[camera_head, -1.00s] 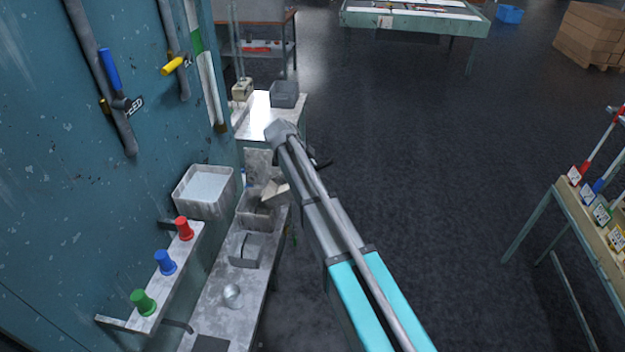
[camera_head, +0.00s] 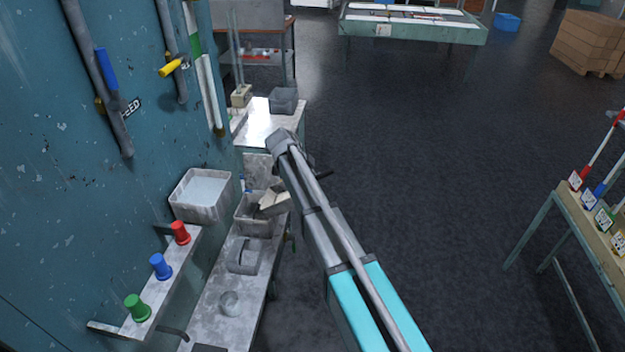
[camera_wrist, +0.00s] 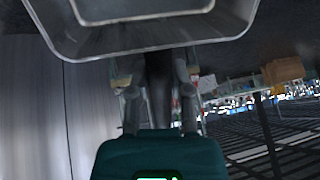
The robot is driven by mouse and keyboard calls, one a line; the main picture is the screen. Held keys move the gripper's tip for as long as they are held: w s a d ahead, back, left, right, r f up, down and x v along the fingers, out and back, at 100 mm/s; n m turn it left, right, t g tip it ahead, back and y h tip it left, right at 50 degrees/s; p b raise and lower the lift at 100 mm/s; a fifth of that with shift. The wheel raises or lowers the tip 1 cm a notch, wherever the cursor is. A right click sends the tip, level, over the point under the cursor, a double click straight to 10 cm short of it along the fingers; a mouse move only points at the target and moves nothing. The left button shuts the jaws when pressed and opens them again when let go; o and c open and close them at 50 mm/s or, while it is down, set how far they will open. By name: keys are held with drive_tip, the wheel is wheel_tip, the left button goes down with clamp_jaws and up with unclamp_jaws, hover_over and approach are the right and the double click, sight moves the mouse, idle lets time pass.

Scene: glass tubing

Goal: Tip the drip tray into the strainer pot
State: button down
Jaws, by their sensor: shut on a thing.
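My gripper (camera_wrist: 157,76) is shut on the drip tray (camera_wrist: 150,46), a grey metal tray with a raised rim that fills the top of the wrist view. In the head view, the pale tray (camera_head: 273,202) is tilted above a grey open-topped box that looks like the strainer pot (camera_head: 251,226), on the narrow bench by the wall. My arm partly hides the tray and gripper there. What is inside the tray and the pot cannot be made out.
A pale tub (camera_head: 202,197) stands left of the pot. A grey holder (camera_head: 244,256) and a small metal cup (camera_head: 229,303) are on the bench nearer me. Red, blue and green knobs (camera_head: 160,266) line a wall shelf. Open floor (camera_head: 430,190) lies to the right.

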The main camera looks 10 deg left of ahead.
drive_tip(key=shift+d+f+y+b, duration=1.75)
drive_tip(key=shift+f+y+b, duration=1.45)
drive_tip(key=shift+f+b, duration=1.75)
wheel_tip(320, 180, up, 8)
drive_tip(key=p, duration=1)
drive_tip(key=shift+m, duration=0.3)
drive_tip(key=shift+s+f, duration=0.15)
drive_tip(key=shift+f, duration=0.05)
